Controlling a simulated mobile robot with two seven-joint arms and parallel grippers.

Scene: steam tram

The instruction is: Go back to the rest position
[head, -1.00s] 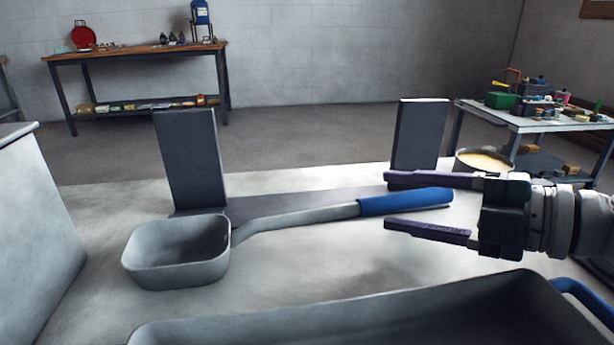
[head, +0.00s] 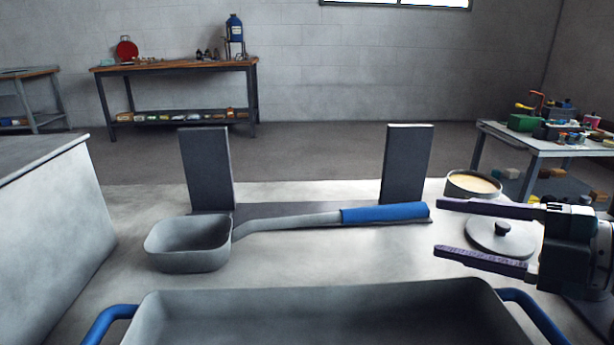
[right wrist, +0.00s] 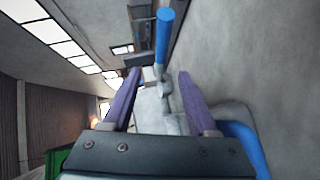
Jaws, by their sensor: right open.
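My right gripper (head: 484,232) is at the right of the head view, open and empty, its two purple fingers pointing left. A grey square scoop (head: 190,245) with a blue-ended handle (head: 385,213) rests across a dark stand in the middle of the surface. The gripper is to the right of the handle end and apart from it. In the right wrist view the fingers (right wrist: 152,100) are spread, with a blue handle (right wrist: 163,35) beyond them. My left gripper does not show.
A grey tray with blue handles (head: 320,292) is at the front. The stand has two dark upright plates (head: 207,168). A round pot (head: 473,183) and a lid (head: 502,240) are near the right gripper. A cluttered table (head: 550,146) stands at the back right.

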